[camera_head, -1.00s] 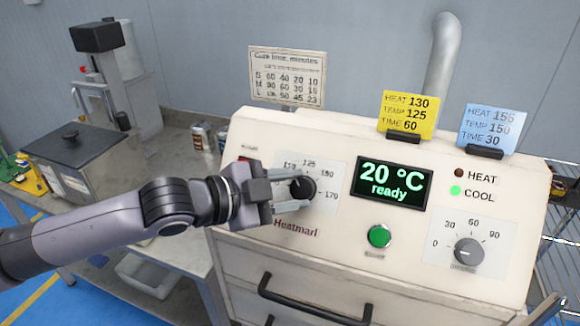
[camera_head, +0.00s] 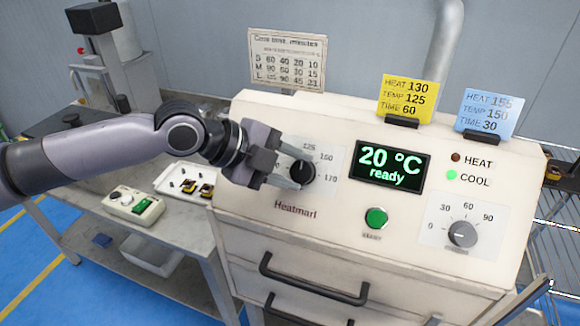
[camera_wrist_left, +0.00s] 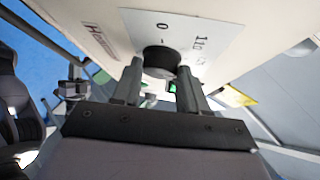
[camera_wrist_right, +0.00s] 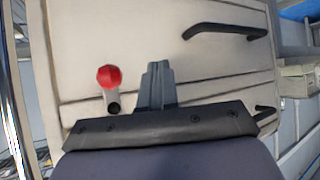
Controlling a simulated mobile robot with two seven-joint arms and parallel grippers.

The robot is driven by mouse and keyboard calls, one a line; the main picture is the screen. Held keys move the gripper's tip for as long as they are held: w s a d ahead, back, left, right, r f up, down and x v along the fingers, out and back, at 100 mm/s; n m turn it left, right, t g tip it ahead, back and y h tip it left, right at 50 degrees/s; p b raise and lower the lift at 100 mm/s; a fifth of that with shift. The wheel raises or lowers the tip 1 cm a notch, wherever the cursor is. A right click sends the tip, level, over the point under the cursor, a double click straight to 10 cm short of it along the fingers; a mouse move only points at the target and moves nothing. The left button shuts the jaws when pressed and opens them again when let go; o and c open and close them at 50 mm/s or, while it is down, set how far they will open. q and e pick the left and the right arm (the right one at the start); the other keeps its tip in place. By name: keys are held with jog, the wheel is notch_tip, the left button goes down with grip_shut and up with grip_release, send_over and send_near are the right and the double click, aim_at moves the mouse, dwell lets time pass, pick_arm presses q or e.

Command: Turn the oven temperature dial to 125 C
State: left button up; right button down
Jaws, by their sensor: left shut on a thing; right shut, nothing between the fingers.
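The black oven temperature dial (camera_head: 302,173) sits on a white scale plate at the left of the oven's panel, with 125, 150 and 170 readable around it. My left gripper (camera_head: 290,168) comes in from the left and is shut on the dial. In the left wrist view the dial (camera_wrist_left: 160,60) is between the two fingertips; the fingers hide its pointer. The green display (camera_head: 390,167) reads 20 °C ready. My right gripper (camera_wrist_right: 157,84) shows only in its wrist view, shut and empty, in front of the oven's lower front.
A green start button (camera_head: 376,218) and a grey timer dial (camera_head: 463,233) are on the same panel. Yellow (camera_head: 407,97) and blue (camera_head: 489,106) cards stand on top. A red knob (camera_wrist_right: 109,74) is beside my right gripper. Drawer handles (camera_head: 312,282) project below.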

dwell(0.3)
pick_arm(q)
jog(key=o, duration=1.1)
jog(key=shift+c, duration=0.2)
jog(key=b+v, duration=0.1)
jog(key=v, duration=0.6)
